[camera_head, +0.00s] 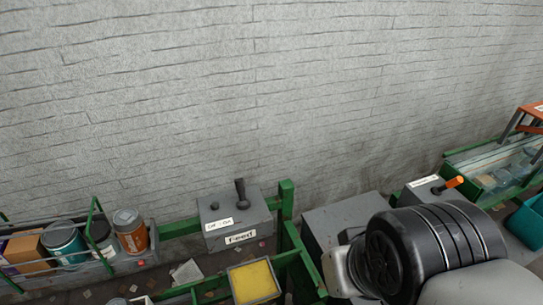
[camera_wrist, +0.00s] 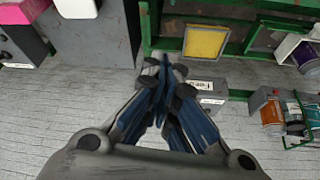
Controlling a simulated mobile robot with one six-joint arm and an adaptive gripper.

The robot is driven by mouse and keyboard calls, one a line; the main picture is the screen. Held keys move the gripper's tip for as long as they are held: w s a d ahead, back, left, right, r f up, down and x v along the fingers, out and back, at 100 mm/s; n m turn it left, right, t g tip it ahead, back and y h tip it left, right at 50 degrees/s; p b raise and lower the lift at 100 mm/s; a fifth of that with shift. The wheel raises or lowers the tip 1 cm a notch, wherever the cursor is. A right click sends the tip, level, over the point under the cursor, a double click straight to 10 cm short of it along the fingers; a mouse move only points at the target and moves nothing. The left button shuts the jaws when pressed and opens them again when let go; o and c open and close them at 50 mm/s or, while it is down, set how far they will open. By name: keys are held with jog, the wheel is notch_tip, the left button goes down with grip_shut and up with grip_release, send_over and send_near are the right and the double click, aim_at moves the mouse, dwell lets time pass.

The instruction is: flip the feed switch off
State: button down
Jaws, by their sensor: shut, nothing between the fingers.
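The feed switch box (camera_head: 238,229) is a grey box on a green frame, with a "Feed" label and an "Off - On" label on it. Its dark lever (camera_head: 240,191) stands nearly upright on top, right of a small dark knob (camera_head: 215,206). In the head view my arm fills the lower right and my fingertips are not visible.
A second grey box (camera_head: 418,196) with an orange-handled lever (camera_head: 453,182) stands at the right. A yellow panel (camera_head: 254,281) lies in front of the feed box. Cans, including an orange one (camera_head: 131,236), stand at the left. A green post (camera_head: 286,203) rises beside the feed box.

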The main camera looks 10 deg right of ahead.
jog(key=w+a+r+m+g+y+p, duration=0.1)
jog(key=w+a+g+y+p, duration=0.2)
jog(key=w, duration=0.6)
jog(key=w+a+r+m+g+y+p, duration=0.1)
jog(key=w+a+m+g+y+p, duration=0.25)
jog(key=w, duration=0.55)
jog(key=w+d+f+m+t+y+p, duration=0.1)
jog(key=w+d+f+t+y, duration=0.1)
jog(key=w+f, duration=0.4)
jog(key=w+d+f+m+t+y+p, duration=0.2)
jog(key=w+f+t+y, duration=0.2)
jog(key=w, duration=0.7)
jog(key=shift+w+d+f+y+p, duration=0.15)
jog(key=shift+d+f+y+p, duration=0.2)
jog(key=shift+f+y, duration=0.75)
jog(key=shift+r+t, duration=0.1)
jog(key=shift+t, duration=0.15)
